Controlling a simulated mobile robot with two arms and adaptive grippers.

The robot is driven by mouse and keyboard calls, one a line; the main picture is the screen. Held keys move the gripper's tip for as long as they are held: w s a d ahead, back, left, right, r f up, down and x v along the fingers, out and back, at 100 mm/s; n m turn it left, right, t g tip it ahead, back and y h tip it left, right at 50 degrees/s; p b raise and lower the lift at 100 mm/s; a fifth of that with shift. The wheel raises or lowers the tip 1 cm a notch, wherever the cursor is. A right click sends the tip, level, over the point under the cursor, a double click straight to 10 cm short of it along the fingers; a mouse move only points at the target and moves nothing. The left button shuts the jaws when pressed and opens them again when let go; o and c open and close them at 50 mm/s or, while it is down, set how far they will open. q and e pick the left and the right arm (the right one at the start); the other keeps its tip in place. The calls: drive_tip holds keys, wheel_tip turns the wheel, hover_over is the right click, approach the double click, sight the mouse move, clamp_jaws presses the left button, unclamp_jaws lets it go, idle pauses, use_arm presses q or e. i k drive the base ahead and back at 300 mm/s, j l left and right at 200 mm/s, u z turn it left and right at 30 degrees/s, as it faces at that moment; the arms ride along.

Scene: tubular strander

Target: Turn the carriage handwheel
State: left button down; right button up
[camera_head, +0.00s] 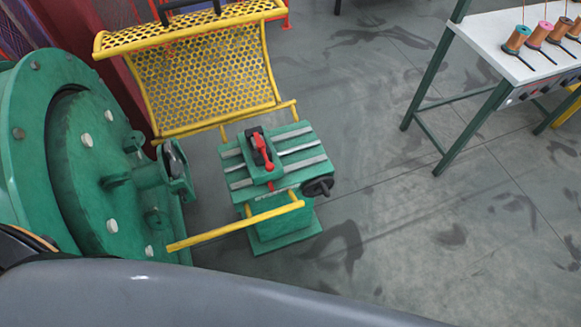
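The carriage handwheel (318,187) is a small black wheel on the right side of the green carriage (275,207). The carriage has a slotted top with pale metal strips and stands on a green pedestal. A red lever (262,150) on a dark block sits on top of it. A large grey shape, apparently part of my own arm, crosses the bottom of the view. Neither gripper shows, and nothing touches the handwheel.
A large green round housing (75,165) stands at the left. A yellow mesh guard (205,75) rises behind the carriage, and a yellow bar (235,226) runs in front. A white-topped table (500,40) with several spools is at upper right. Floor right of the carriage is clear.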

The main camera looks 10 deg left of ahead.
sight(321, 186)
drive_tip(key=i+l, duration=0.2)
drive_tip(key=l, duration=0.2)
drive_tip(key=i+l, duration=0.25)
drive_tip(key=l, duration=0.2)
drive_tip(key=i+l, duration=0.2)
drive_tip(key=l, duration=0.2)
drive_tip(key=i+l, duration=0.2)
drive_tip(key=l, duration=0.2)
